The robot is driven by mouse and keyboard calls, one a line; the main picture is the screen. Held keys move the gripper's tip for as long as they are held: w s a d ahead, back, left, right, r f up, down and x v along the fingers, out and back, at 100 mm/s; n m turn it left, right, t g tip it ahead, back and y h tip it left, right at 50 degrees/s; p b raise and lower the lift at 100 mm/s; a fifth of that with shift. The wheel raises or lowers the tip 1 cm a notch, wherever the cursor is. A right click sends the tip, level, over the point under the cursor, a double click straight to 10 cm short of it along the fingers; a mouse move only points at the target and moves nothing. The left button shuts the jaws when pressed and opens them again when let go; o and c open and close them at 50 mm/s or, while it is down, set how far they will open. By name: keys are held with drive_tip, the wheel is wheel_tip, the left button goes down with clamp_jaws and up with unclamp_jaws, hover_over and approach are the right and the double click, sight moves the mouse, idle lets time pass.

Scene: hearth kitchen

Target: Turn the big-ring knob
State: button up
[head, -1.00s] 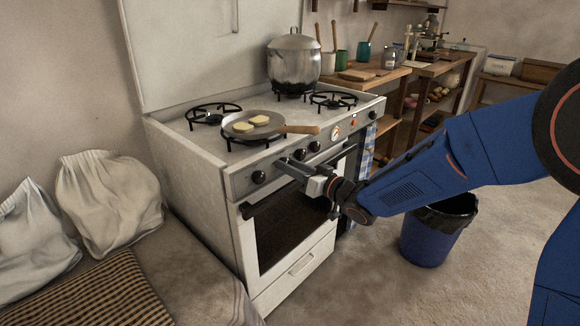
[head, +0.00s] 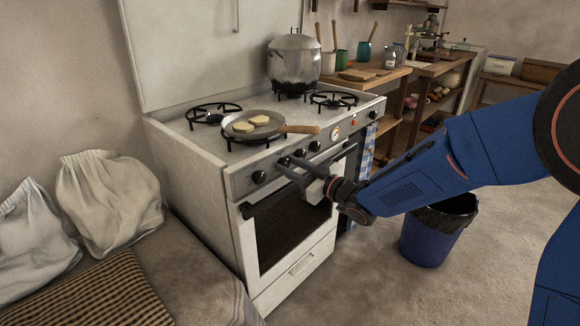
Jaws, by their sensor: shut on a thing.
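The white stove (head: 195,170) has a row of black knobs along its dark front panel. My gripper (head: 288,163) reaches in from the right and is shut on a stove knob (head: 284,160), left of the middle of the panel. The fingers partly cover this knob, and its markings are too small to read. I cannot tell from the markings which knob is for the big ring.
A pan (head: 254,124) with two pale pieces sits on the front-left burner, its wooden handle (head: 301,129) jutting out above the knobs. A lidded pot (head: 293,62) stands at the back. The oven handle is just below my gripper. A blue bin (head: 427,240) stands right.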

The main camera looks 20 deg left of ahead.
drive_tip(key=n, duration=0.4)
drive_tip(key=shift+s+n, duration=0.1)
drive_tip(key=shift+n, duration=0.2)
drive_tip(key=shift+f+n, duration=0.1)
drive_tip(key=shift+n, duration=1.8)
drive_tip(key=o, duration=1.1)
drive_tip(key=shift+c, duration=0.2)
drive_tip(key=v, duration=1.7)
drive_tip(key=shift+d, duration=0.2)
drive_tip(key=shift+s, duration=0.1)
